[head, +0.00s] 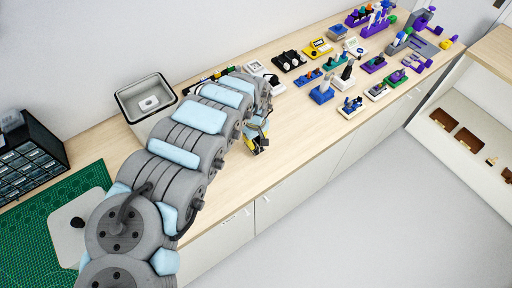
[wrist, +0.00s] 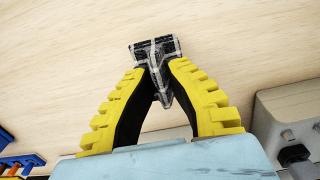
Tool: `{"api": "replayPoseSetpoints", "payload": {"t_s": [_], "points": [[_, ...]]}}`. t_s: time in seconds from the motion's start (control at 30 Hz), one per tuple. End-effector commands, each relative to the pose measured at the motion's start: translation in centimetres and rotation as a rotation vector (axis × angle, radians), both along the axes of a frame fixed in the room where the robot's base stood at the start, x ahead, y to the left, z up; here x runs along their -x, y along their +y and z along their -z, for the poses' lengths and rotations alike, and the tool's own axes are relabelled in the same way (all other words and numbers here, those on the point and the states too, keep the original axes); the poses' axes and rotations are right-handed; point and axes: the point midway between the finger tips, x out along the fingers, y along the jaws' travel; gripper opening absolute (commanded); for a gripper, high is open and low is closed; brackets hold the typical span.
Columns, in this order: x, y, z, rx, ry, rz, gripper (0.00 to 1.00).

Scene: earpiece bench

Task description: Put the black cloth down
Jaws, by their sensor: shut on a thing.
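My gripper (wrist: 157,70) has yellow ridged fingers with black inner pads. It is shut on the black cloth (wrist: 154,48), a small dark piece with pale lines, pinched between the fingertips in the wrist view. Its wide end shows past the tips and a narrow part hangs between the pads. Pale wood lies behind it; I cannot tell whether the cloth touches the bench. In the head view, my gripper (head: 258,140) is over the front part of the wooden bench (head: 285,130), and the cloth is too small to make out clearly.
A grey bin (head: 130,95) with a pale item inside stands left of my arm. Several small coloured devices (head: 322,94) crowd the bench to the right. A green mat (head: 30,225) and a dark drawer rack (head: 28,155) are at left. Bare wood lies right of my gripper.

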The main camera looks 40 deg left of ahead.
Motion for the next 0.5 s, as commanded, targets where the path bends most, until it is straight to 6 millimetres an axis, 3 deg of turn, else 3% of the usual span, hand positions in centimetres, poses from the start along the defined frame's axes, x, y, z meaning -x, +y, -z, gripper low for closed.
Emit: {"api": "replayPoseSetpoints", "payload": {"t_s": [0.03, 0.2, 0.5], "points": [[0.0, 0.0, 1.1, 0.001, -0.001, 0.000, 0.00], [0.0, -0.1, 2.8, 0.000, -0.002, 0.001, 0.00], [0.0, 0.0, 2.8, -0.001, -0.002, 0.000, 0.00]]}}
